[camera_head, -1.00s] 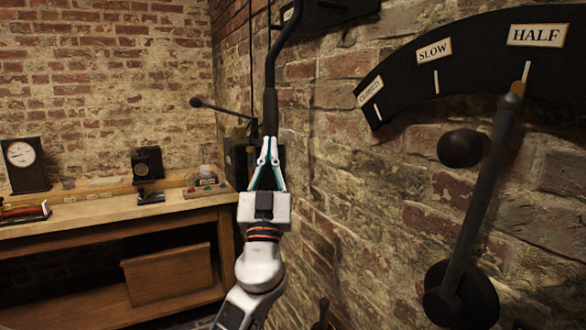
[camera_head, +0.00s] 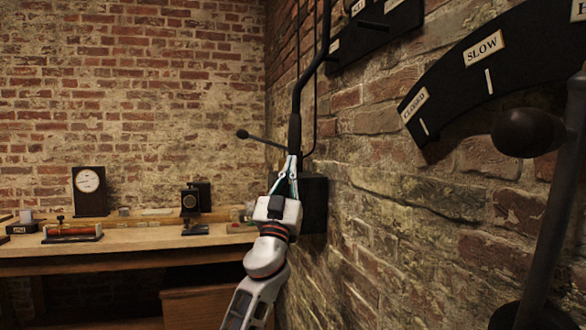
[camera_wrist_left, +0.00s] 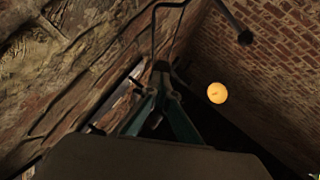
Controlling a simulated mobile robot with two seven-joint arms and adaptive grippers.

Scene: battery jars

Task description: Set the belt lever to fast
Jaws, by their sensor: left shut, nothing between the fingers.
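A dark bent bar (camera_head: 295,130) with a thicker lower end hangs along the right wall in the head view. No label reading "fast" is legible, so I cannot tell for sure that it is the belt lever. My left gripper (camera_head: 291,172) points up with its fingertips together at the bar's lower end. It is shut and holds nothing; whether it touches the bar is unclear. In the left wrist view the shut fingers (camera_wrist_left: 163,75) show below a dark bent rod (camera_wrist_left: 153,25). My right gripper is out of view.
A ball-ended arm (camera_head: 243,134) sticks out leftward near the bar, above a dark wall box (camera_head: 314,205). A large lever (camera_head: 555,220) and a CLOSED/SLOW plate (camera_head: 445,98) are at right. A partly cut-off plate (camera_head: 375,32) hangs above. A bench (camera_head: 130,244) holds instruments at left.

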